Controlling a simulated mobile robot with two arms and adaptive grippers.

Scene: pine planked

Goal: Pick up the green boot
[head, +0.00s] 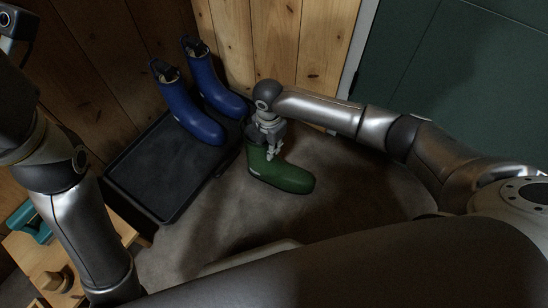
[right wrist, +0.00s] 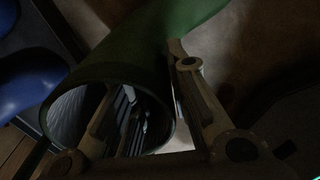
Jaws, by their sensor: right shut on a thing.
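The green boot (head: 284,178) is on or just above the grey floor, right of the black tray, its toe pointing right. I cannot tell whether its sole touches the floor. My right gripper (head: 271,152) is at the top of its shaft, shut on the shaft wall. In the right wrist view the boot's round opening (right wrist: 112,100) shows, with one finger inside it and the other outside. The green foot (right wrist: 185,18) runs off at the top. My left arm comes in at the left of the head view, but its gripper is not in view.
A black boot tray (head: 150,197) lies left of the green boot. Two blue boots (head: 184,108) (head: 214,84) stand at its back right part; its front left is bare. Plank walls are behind, a dark green door (head: 450,70) at right, and a low wooden bench (head: 40,262) at lower left.

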